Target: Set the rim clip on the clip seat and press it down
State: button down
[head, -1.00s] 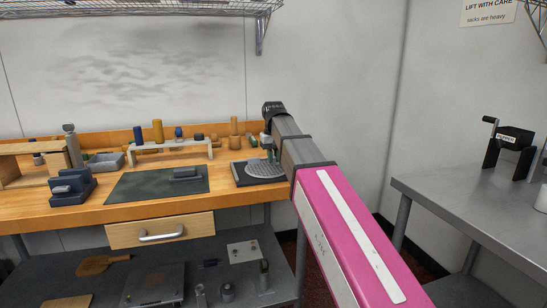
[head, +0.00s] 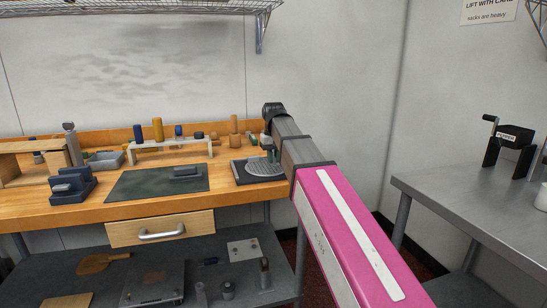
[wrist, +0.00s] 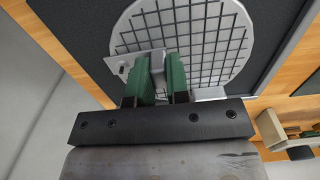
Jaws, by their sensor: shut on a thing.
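My gripper (wrist: 160,70) shows two green fingers close together in the wrist view, shut on a small grey piece (wrist: 157,62), taken to be the rim clip, mostly hidden between them. It is at the near edge of a round, light grey disc with a dark grid (wrist: 190,30). A light grey tab with a small dark stud (wrist: 123,70) lies at the disc's edge beside the left finger; I cannot tell whether it is the clip seat or part of the clip. In the head view my gripper (head: 270,152) is low over the disc (head: 262,168). Contact with the seat cannot be made out.
The disc lies on a dark tray (head: 240,178) at the bench's right end. A wall stands behind.

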jog(key=shift+f, duration=0.75)
jog(key=c, duration=1)
grip_release()
jog(key=shift+r, duration=0.1)
jog(key=shift+r, duration=3.95)
